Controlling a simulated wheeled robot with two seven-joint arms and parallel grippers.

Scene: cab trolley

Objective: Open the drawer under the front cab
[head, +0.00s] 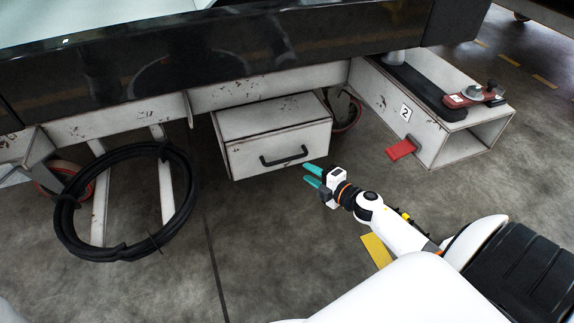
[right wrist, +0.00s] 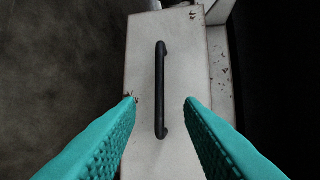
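The white drawer (head: 280,150) hangs under the black-edged cab and has a black bar handle (head: 284,157) on its front. The drawer looks shut. My right gripper (head: 308,175) is open, with teal fingers, just in front of the drawer's front near the handle's right end. In the right wrist view the handle (right wrist: 160,90) stands lengthwise between the two separated fingertips (right wrist: 160,100), over the pale drawer front (right wrist: 185,50). The fingers do not appear to touch the handle. My left gripper is not in view.
A black cable coil (head: 125,250) hangs at the left by the frame. A white box beam (head: 455,145) marked 2, with a red pedal (head: 400,149), stands right of the drawer. The grey floor (head: 270,240) before the drawer is clear apart from my right arm.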

